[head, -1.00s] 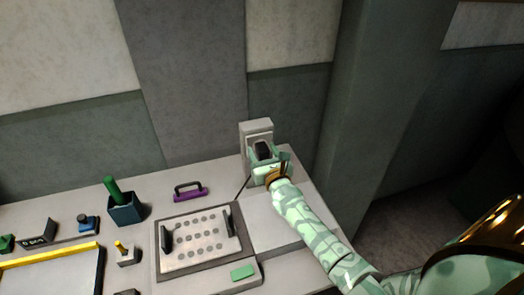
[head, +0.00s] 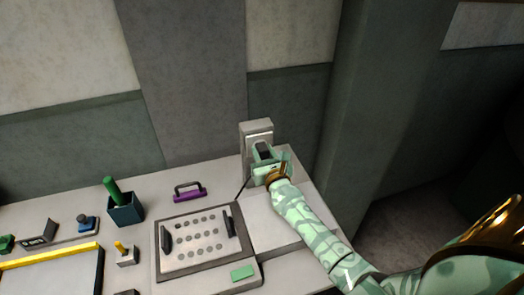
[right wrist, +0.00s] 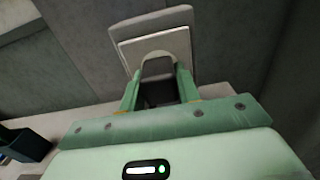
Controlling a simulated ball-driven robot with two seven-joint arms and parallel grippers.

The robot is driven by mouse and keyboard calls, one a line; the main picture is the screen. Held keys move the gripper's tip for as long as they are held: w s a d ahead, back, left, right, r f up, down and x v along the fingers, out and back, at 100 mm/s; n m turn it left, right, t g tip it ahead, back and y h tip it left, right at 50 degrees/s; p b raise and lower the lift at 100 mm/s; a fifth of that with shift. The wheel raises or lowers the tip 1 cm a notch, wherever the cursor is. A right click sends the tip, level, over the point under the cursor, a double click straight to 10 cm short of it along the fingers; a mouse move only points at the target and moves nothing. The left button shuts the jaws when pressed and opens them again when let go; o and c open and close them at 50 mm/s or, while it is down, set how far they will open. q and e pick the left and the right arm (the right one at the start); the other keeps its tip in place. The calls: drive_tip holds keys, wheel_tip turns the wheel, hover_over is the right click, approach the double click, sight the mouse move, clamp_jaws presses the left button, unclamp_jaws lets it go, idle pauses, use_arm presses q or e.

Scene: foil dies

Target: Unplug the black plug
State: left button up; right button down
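The black plug (right wrist: 158,92) sits at the front of a pale wall-box socket (right wrist: 122,48), with its dark body between my right gripper's fingers in the right wrist view. In the head view the plug (head: 264,148) shows as a dark patch before the socket box (head: 257,130). My right gripper (head: 268,158) is at the plug, its two green fingers close against the plug's sides; it appears shut on it. Whether the plug is fully seated is hidden. A dark cord (head: 243,188) runs down to the left. My left gripper is not in view.
A grey device (head: 180,273) with dark handles and a green button (head: 243,272) stands left of my right arm. A wall is close behind.

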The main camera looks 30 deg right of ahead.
sight(265, 156)
drive_tip(key=shift+s+a, duration=0.1)
drive_tip(key=shift+s, duration=0.05)
drive_tip(key=shift+p+v, duration=0.55)
drive_tip(key=shift+v, duration=2.3)
